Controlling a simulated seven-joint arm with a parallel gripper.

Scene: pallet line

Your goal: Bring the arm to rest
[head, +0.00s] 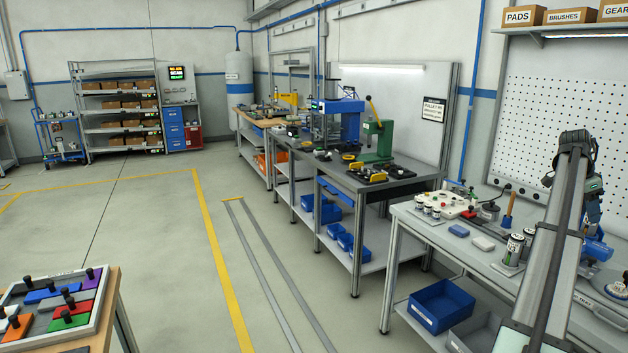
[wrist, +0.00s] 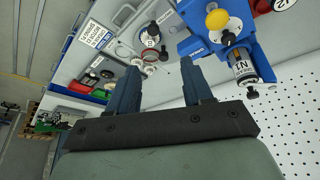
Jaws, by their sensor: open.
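My gripper (wrist: 162,66) is in the lower middle of the wrist view. Its two dark blue fingers stand well apart, and nothing is held between them. Beyond the fingertips is a grey panel or tray (wrist: 118,50) with a black knob and pale discs. A blue fixture (wrist: 235,45) with a yellow knob is to the upper right of the fingers, apart from them as far as I can tell. In the head view my arm rises at the right edge, and I cannot make out the fingers there.
In the head view a workbench (head: 412,222) at right carries a white button box (head: 447,204), canisters (head: 513,250) and a blue device (head: 597,250). A pegboard (head: 540,120) stands behind. A tray of coloured pieces (head: 98,316) is at lower left. The floor between is clear.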

